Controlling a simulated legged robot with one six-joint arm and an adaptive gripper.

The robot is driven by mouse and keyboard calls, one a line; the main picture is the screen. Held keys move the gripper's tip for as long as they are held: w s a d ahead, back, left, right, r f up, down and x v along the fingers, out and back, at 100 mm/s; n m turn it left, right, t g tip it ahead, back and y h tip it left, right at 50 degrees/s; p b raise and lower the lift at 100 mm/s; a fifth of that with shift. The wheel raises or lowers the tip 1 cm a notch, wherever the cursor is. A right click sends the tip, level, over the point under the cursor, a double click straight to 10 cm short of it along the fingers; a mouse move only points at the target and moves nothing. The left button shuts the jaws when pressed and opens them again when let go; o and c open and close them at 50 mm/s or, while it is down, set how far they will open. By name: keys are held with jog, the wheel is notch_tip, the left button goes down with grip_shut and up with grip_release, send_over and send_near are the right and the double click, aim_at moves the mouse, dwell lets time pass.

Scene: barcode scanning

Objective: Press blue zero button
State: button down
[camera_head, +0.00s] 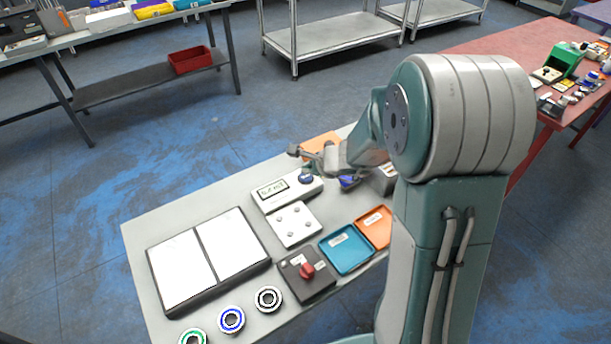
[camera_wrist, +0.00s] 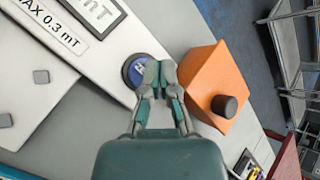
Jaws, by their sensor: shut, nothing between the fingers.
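The blue zero button (camera_head: 306,178) sits at the right end of a white meter (camera_head: 272,193) with a display. In the wrist view the round blue button (camera_wrist: 132,70) has a white mark, and part of it is hidden behind my fingers. My gripper (camera_wrist: 157,74) is shut and empty, its fingertips at the button's right edge. I cannot tell whether they touch it. In the wrist view the meter's display (camera_wrist: 92,12) and a "MAX 0.3 mT" label show at the upper left.
An orange block with a dark knob (camera_wrist: 224,105) stands close right of my fingers. On the table (camera_head: 145,222) are a white panel with several grey buttons (camera_head: 293,224), a red-knobbed box (camera_head: 306,271), blue (camera_head: 346,249) and orange trays (camera_head: 374,228), and several rings.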

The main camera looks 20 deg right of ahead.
aim_at(308, 177)
jog(key=shift+f, duration=0.1)
jog(key=shift+s+f, duration=0.1)
jog(key=shift+f, duration=0.2)
jog(key=shift+f, duration=0.4)
dwell(0.8)
jog(key=shift+r, duration=0.85)
jog(key=shift+r, duration=2.5)
